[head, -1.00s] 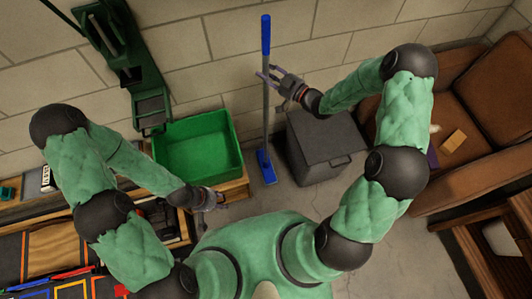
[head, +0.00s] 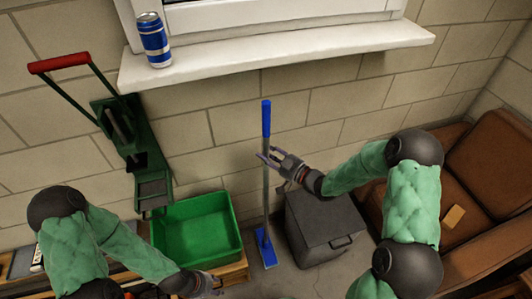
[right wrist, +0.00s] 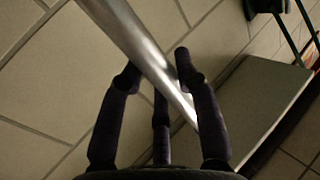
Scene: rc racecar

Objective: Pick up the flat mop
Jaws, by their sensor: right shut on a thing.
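The flat mop stands almost upright against the block wall, with a blue grip (head: 266,118) on top, a thin grey pole (head: 265,205) and a flat blue head (head: 264,248) low down by the floor. My right gripper (head: 269,157) is shut on the pole a little below the blue grip. In the right wrist view the shiny pole (right wrist: 135,42) runs slanting between the dark fingers (right wrist: 157,75). My left gripper (head: 214,284) is low, by the wooden box's edge, away from the mop; its fingers are too small to judge.
A green bin (head: 195,232) is left of the mop and a grey lidded box (head: 322,225) right of it. A brown sofa (head: 485,160) stands at the right. A blue can (head: 154,40) is on the white windowsill (head: 290,45). A green frame with a red handle (head: 60,63) is at left.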

